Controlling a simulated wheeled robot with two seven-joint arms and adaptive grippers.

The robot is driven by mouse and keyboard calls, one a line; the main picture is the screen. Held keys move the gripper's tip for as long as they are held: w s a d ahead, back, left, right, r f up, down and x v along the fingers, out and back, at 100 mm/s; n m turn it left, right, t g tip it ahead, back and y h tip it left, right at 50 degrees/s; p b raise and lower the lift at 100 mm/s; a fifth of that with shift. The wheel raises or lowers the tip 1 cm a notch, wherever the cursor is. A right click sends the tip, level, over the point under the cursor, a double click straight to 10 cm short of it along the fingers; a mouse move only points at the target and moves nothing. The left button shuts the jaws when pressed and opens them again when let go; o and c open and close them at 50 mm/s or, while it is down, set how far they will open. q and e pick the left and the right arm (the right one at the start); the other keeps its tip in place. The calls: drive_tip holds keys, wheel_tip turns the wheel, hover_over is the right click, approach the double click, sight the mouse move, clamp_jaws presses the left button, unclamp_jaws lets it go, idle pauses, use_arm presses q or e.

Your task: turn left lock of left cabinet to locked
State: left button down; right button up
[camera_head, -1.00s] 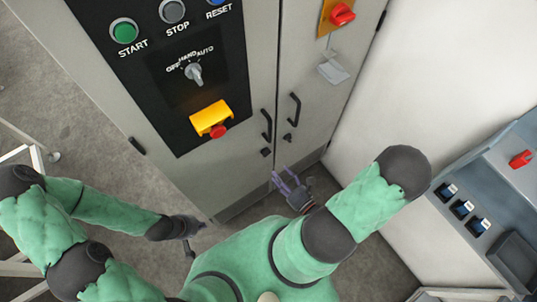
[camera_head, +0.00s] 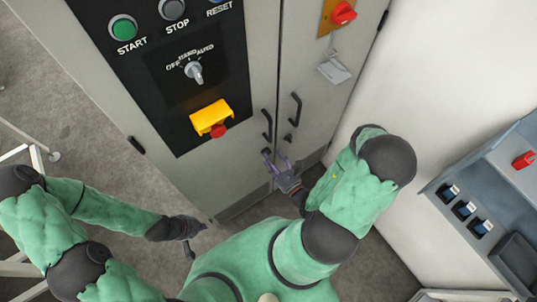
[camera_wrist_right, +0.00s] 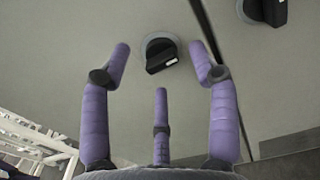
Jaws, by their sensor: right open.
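The cabinet (camera_head: 225,165) has two grey doors. Its left lock (camera_wrist_right: 161,52), a black knob on a round grey base, shows in the right wrist view just beyond my right gripper's fingertips. The knob's bar is tilted slightly. In the head view the gripper largely hides this lock. The right lock (camera_wrist_right: 262,10) sits on the other door and also shows in the head view (camera_head: 288,138). My right gripper (camera_head: 275,156) is open and empty, its purple fingers pointing at the left lock. My left gripper (camera_head: 190,238) hangs low at the left, away from the doors; its jaws are unclear.
Two black door handles (camera_head: 267,124) (camera_head: 295,109) stick out above the locks. A yellow emergency-stop housing (camera_head: 211,118) and a selector switch (camera_head: 194,72) are on the left door. A white wall (camera_head: 440,80) stands at the right, and a grey console (camera_head: 475,185) stands there too.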

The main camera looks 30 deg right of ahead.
sight(263, 150)
drive_tip(key=shift+w+a, duration=0.15)
drive_tip(key=shift+w, duration=1.1)
drive_tip(key=shift+c, duration=0.3)
